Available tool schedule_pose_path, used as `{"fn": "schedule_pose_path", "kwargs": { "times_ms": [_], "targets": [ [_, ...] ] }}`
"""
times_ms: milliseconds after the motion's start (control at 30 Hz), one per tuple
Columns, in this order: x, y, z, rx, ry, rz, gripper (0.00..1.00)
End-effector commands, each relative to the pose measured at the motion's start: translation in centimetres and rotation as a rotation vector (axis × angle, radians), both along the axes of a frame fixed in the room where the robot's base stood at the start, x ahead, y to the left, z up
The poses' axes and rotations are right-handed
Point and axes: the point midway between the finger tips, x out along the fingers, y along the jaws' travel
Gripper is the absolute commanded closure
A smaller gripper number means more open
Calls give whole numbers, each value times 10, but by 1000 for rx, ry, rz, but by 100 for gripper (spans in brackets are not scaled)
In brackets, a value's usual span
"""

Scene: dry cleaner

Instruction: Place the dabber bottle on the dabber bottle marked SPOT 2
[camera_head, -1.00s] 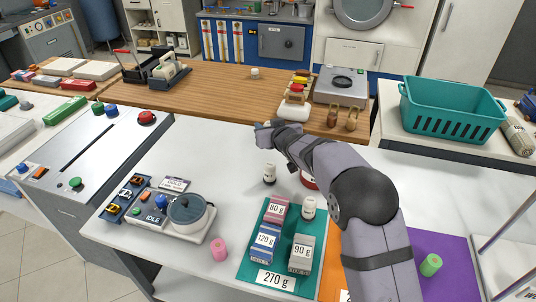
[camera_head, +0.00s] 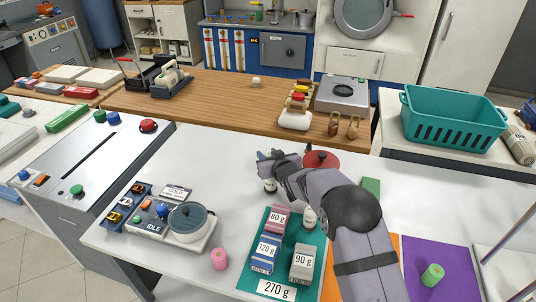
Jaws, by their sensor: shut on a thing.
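A small white dabber bottle (camera_head: 270,186) with a dark lower band stands upright on the white table, left of centre. My gripper (camera_head: 267,168) is down at its top, shut on it; the fingers and arm partly hide the bottle and the exact contact. A second white dabber bottle (camera_head: 309,218) stands upright on the teal mat, close beside my arm and partly covered by it. No SPOT 2 lettering is readable on either bottle.
The teal mat (camera_head: 268,226) bears several weight-labelled boxes, such as the 90 g box (camera_head: 302,263). A red round object (camera_head: 321,160) lies behind my arm. A pot device (camera_head: 187,221) and pink cylinder (camera_head: 219,259) are left; a green cylinder (camera_head: 433,275) is right.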

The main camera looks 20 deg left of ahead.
Motion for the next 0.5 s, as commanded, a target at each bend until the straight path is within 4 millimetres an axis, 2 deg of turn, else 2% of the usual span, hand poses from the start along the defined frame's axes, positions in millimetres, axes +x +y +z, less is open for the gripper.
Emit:
{"fn": "schedule_pose_path", "kwargs": {
  "times_ms": [300, 333, 400, 500],
  "targets": [
    [0, 0, -3, 1, -2, 0, 93],
    [0, 0, -4, 1, -1, 0, 66],
    [0, 0, -3, 1, -1, 0, 50],
    [0, 0, -3, 0, 0, 0, 50]
  ]
}}
